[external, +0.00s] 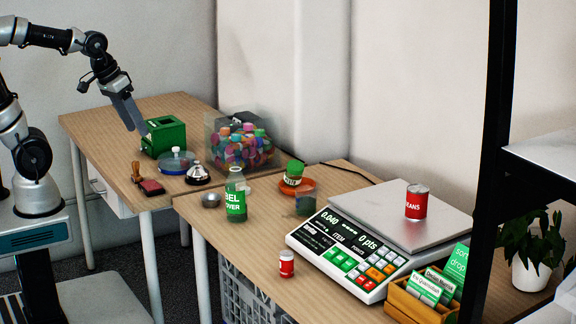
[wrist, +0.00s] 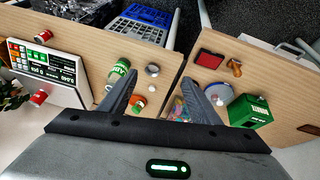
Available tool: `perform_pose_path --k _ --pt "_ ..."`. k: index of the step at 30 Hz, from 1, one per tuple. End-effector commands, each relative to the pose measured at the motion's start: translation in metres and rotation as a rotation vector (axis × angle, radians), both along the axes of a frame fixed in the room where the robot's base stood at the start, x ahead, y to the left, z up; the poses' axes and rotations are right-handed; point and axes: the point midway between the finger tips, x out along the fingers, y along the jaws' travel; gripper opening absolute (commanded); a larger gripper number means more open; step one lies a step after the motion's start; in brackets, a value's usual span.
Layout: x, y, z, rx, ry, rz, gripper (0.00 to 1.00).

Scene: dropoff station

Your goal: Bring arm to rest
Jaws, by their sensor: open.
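My gripper (external: 137,128) is open and points down above the left table (external: 88,124), close to the green box (external: 165,137). It is empty. In the wrist view, the two dark fingers of my gripper (wrist: 163,88) are spread apart with nothing between them but the tables below. The green box also shows in the wrist view (wrist: 249,111), right of the fingers. In the external view a fingertip overlaps the box's left edge; I cannot tell whether they touch. My arm reaches in from the upper left, bent at the elbow.
A clear bin of colourful caps (external: 238,140), a bell (external: 197,174) and a stamp (external: 136,172) stand near the gripper. The right table holds a green-labelled bottle (external: 236,195), small jars and a scale (external: 350,245) bearing a red can (external: 416,202). A black post (external: 490,150) rises at right.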

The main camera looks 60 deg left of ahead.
Motion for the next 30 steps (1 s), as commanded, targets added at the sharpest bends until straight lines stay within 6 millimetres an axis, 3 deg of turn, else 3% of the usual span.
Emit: perform_pose_path --k 9,10,20,27,30 --pt "-0.057 0.008 0.006 0.125 -0.088 -0.095 0.57" --pt "-0.055 0.008 0.024 0.123 -0.084 -0.096 0.57" --pt "-0.054 0.007 0.103 0.119 -0.08 -0.096 0.57" --pt "-0.054 0.008 0.194 0.119 -0.081 -0.095 0.57" --pt "-0.054 0.008 0.222 0.119 -0.08 -0.095 0.57"
